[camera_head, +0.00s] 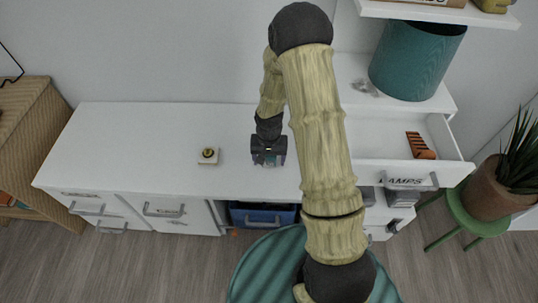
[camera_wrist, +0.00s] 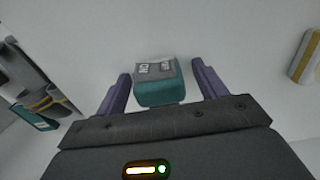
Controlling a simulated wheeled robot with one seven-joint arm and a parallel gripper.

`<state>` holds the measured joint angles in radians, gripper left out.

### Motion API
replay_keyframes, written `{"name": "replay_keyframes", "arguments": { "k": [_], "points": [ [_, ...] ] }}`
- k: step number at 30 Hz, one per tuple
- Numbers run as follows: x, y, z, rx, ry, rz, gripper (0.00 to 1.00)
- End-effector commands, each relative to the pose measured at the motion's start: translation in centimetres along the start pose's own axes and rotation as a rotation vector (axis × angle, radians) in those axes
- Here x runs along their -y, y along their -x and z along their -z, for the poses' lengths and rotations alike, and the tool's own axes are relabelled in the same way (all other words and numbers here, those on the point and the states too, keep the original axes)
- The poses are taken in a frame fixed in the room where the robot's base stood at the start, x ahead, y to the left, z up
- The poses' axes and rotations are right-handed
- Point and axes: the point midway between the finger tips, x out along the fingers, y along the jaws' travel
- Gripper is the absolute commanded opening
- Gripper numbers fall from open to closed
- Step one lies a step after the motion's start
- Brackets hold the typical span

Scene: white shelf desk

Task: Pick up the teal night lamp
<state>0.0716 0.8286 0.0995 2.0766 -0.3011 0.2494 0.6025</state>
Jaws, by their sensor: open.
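A small teal block-shaped item with a grey top bearing white marks, which looks like the teal night lamp (camera_wrist: 157,92), is on the white surface in the wrist view. It appears between the two purple fingers of my gripper (camera_wrist: 160,80), with a gap visible on each side. The gripper is open and points down at it. In the head view my gripper (camera_head: 268,160) is over the front middle of the white desk top (camera_head: 135,140). There the lamp is mostly hidden under the gripper. Whether the fingers are level with the lamp is hard to tell.
A small white square item with a brass knob (camera_head: 208,155) sits left of my gripper. An open drawer (camera_head: 385,148) with an orange-brown item (camera_head: 420,146) is at the right. A large teal cylinder (camera_head: 415,62) stands behind it. The desk's left part is clear.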

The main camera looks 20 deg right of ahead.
Motion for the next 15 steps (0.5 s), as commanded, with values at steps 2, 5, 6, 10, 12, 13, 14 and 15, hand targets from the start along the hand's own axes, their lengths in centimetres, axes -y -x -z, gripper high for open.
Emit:
{"name": "replay_keyframes", "arguments": {
  "k": [2,5,6,10,12,13,14,15],
  "points": [
    [0.0,0.01,0.0,0.0,0.0,0.0,0.59],
    [0.0,0.0,0.0,0.0,0.0,0.0,0.4],
    [0.0,0.0,0.0,0.0,0.0,0.0,0.32],
    [0.0,0.01,0.0,0.0,0.0,0.0,0.22],
    [0.0,0.01,0.0,0.0,0.0,0.0,0.22],
    [0.0,0.01,0.0,0.0,0.0,0.0,0.22],
    [0.0,0.02,0.0,0.0,0.0,0.0,0.22],
    [0.0,0.09,0.01,0.0,0.0,0.0,0.22]
  ]
}}
